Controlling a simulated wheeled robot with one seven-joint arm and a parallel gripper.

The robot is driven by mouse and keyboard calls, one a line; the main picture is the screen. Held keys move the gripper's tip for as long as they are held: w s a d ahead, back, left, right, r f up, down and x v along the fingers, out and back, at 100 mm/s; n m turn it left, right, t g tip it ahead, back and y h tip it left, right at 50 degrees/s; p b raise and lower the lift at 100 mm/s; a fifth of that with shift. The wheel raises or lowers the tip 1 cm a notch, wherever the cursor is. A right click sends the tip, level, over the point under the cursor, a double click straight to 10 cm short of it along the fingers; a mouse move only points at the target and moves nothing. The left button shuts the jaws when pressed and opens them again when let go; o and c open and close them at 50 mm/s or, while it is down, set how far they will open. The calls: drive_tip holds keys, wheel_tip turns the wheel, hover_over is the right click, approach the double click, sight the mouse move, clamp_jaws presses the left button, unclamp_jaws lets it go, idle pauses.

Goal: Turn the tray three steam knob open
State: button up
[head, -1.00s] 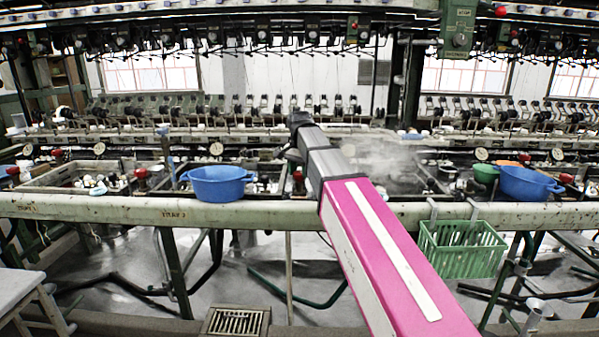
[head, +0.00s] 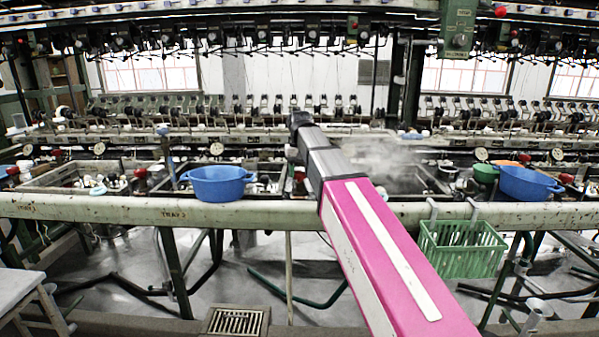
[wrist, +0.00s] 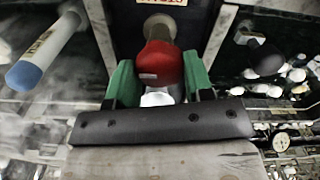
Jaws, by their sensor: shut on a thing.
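In the wrist view a red steam knob (wrist: 160,62) on a pale metal stem sits between the two green fingers of my gripper (wrist: 158,80). The fingers are shut on it from both sides. A small white patch shows just below the knob. A label beside the stem is cut off at the top edge, so I cannot read the tray number. In the head view my arm reaches to the basin row and hides the gripper and the held knob. How far the knob is turned cannot be told.
A blue-tipped white rod (wrist: 40,58) and a dark round knob (wrist: 267,60) flank the gripper. Blue basins (head: 217,184) and (head: 527,183) stand on the bench rail (head: 100,207). A green basket (head: 462,247) hangs in front. Steam (head: 385,160) drifts right of my arm.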

drive_tip(key=shift+n, duration=0.3)
idle(0.4)
drive_tip(key=o, duration=0.9)
